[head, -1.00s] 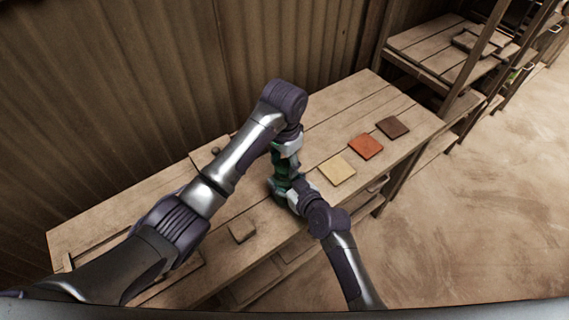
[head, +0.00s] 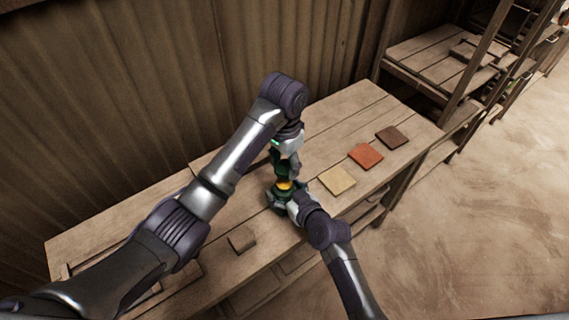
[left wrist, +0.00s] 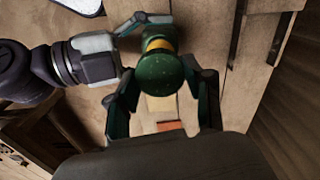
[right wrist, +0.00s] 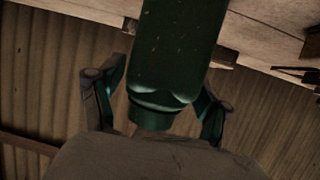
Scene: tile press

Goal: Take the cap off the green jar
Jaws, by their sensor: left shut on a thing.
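The green jar (head: 279,199) stands upright on the bench, and a yellow-orange band (head: 285,185) shows near its top. The band also shows in the left wrist view (left wrist: 158,45). My left gripper (head: 286,166) is above it, shut on the round green cap (left wrist: 160,74). My right gripper (head: 290,205) is low at the jar, with one finger on each side of it. The right wrist view shows the dark green body (right wrist: 180,45) between these fingers; whether they press on it I cannot tell. Whether the cap is clear of the jar is also unclear.
Three flat tiles, yellow (head: 337,180), orange (head: 365,155) and brown (head: 392,136), lie on the bench right of the jar. A small wooden block (head: 242,239) lies at the front left. A corrugated wall stands behind, and shelves (head: 440,55) stand at the back right.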

